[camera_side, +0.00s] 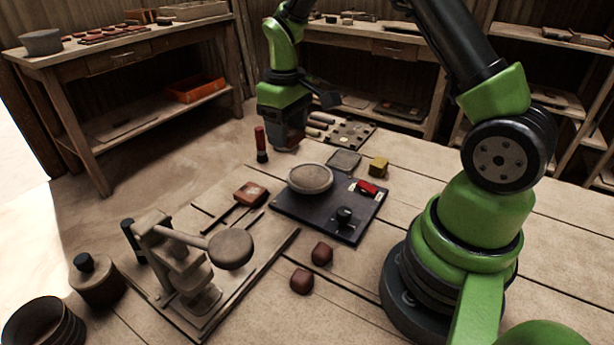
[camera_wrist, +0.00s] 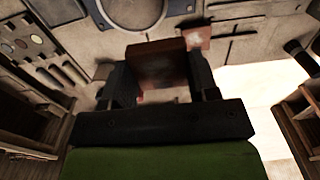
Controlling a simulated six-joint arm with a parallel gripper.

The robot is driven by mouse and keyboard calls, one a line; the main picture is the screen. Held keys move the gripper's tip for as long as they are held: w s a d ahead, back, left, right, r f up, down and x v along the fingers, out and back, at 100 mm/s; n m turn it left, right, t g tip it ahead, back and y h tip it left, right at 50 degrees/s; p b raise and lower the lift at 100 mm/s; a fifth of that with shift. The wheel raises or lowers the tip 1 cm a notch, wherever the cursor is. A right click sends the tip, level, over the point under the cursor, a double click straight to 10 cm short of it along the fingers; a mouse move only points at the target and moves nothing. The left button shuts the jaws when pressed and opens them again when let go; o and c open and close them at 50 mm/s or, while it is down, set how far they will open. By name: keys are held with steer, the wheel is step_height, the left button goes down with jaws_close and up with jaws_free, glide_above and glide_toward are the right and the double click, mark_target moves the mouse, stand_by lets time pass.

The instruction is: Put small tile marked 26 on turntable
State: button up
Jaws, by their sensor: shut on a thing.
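My gripper (camera_side: 285,143) hangs over the far side of the table, behind the turntable (camera_side: 310,178). In the wrist view my gripper (camera_wrist: 158,75) is shut on a reddish-brown tile (camera_wrist: 157,60), held between its two dark fingers. No number is readable on the tile, and it cannot be made out in the side view. The turntable is a round grey disc on a dark board, with nothing visible on it. Its rim also shows at the top of the wrist view (camera_wrist: 135,20).
A press (camera_side: 190,265) with a round-ended lever stands at the front left. A reddish tile block (camera_side: 251,193) lies between press and turntable. A red-topped tool (camera_side: 261,145) stands left of my gripper. A yellow block (camera_side: 378,166) and two brown lumps (camera_side: 321,253) lie nearby.

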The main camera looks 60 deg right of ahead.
steer(key=s+d, duration=0.3)
glide_above(310, 177)
step_height(310, 177, down, 5)
steer(key=shift+r, duration=0.1)
steer(key=shift+f, duration=2.25)
steer(key=shift+f, duration=0.2)
steer(key=o, duration=0.9)
steer(key=shift+o, duration=0.2)
step_height(310, 177, up, 12)
steer(key=s+a+r+m+t, duration=0.2)
steer(key=s+a+r+t, duration=0.25)
steer(key=a+r, duration=0.55)
steer(key=s+a+r+m+t+y, duration=0.1)
steer(key=s+a+r, duration=0.1)
steer(key=s, duration=0.3)
steer(key=s+a+r+m+t+y, duration=0.1)
steer(key=s+r, duration=0.2)
steer(key=s, duration=0.3)
steer(key=shift+a+t, duration=0.35)
steer(key=shift+a, duration=0.05)
